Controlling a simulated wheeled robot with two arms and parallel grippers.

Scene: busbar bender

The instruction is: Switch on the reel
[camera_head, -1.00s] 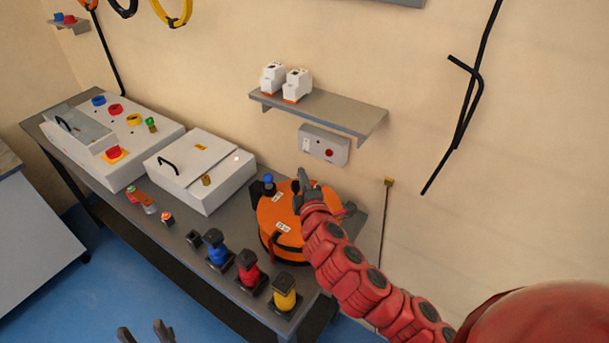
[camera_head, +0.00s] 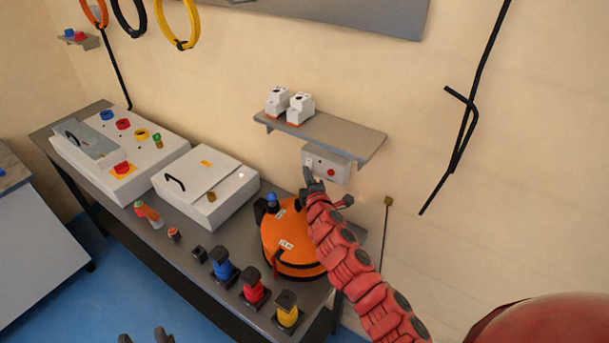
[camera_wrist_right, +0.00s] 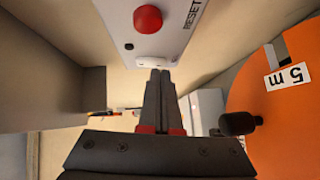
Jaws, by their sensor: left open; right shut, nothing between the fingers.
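The orange reel (camera_head: 285,240) stands on the bench under the shelf, partly hidden by my right arm. Its "5 m" label shows in the right wrist view (camera_wrist_right: 287,77). A grey control box (camera_head: 338,165) on the wall above it has a red button (camera_wrist_right: 148,18), a "RESET" label and a white switch (camera_wrist_right: 150,62). My right gripper (camera_head: 311,178) is shut and empty at the box's lower left. In the right wrist view its fingertips (camera_wrist_right: 160,73) are at the white switch; I cannot tell whether they touch. My left gripper (camera_head: 146,338) is open and empty at the bottom edge.
A grey shelf (camera_head: 340,138) with two white devices (camera_head: 298,108) is above the box. On the bench (camera_head: 150,235) are blue, red and yellow stands (camera_head: 288,310), a white lidded box (camera_head: 207,185) and a control panel (camera_head: 125,165). A black bent bar (camera_head: 460,150) hangs at right.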

